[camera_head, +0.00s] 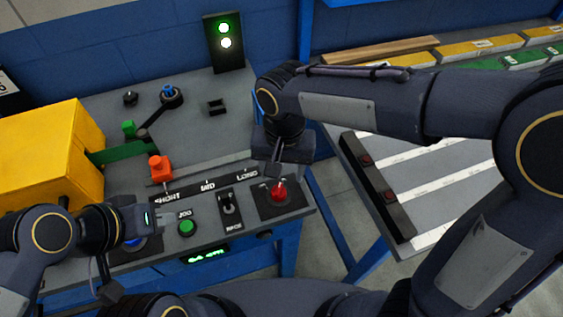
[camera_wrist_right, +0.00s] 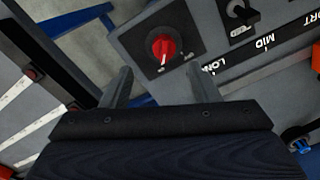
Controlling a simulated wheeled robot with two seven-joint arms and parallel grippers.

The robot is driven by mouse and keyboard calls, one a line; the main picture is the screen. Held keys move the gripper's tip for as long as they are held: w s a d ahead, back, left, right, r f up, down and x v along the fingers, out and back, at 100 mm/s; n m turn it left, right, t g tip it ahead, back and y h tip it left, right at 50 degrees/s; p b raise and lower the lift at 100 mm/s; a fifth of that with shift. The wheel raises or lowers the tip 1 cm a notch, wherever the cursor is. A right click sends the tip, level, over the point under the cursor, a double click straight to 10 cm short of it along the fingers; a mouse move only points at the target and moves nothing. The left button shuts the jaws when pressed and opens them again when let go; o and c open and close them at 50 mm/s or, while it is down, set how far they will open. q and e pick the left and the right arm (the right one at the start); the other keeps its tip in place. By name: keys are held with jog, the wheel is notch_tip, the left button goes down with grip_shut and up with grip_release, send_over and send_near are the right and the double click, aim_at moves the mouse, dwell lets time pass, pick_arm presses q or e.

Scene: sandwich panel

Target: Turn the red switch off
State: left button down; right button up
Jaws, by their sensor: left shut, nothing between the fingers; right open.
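The red switch (camera_head: 280,190) is a round rotary knob on a dark square plate at the right end of the panel's sloped front. It also shows in the right wrist view (camera_wrist_right: 163,48), with a pale pointer line running up and down across it. My right gripper (camera_head: 277,168) is just above and behind the knob, pointing down. In the right wrist view its two fingers (camera_wrist_right: 160,88) are apart, with the knob beyond the gap and not touched. My left gripper (camera_head: 148,218) is at the panel's left front, shut and empty, partly covering a blue button (camera_head: 133,244).
A green JOG button (camera_head: 187,228) and a black toggle (camera_head: 229,203) sit left of the knob. An orange slider block (camera_head: 160,168) stands behind them. A yellow box (camera_head: 48,150) is at left. A tower with two lit lamps (camera_head: 225,40) stands at the back.

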aim_at(279, 188)
jog(key=shift+w+a+f, duration=0.2)
jog(key=shift+a+f, duration=0.1)
jog(key=shift+a, duration=0.15)
jog(key=shift+f, duration=0.35)
notch_tip(279, 188, down, 7)
jog(key=shift+r, duration=0.1)
jog(key=shift+c, duration=0.3)
jog(key=c, duration=0.9)
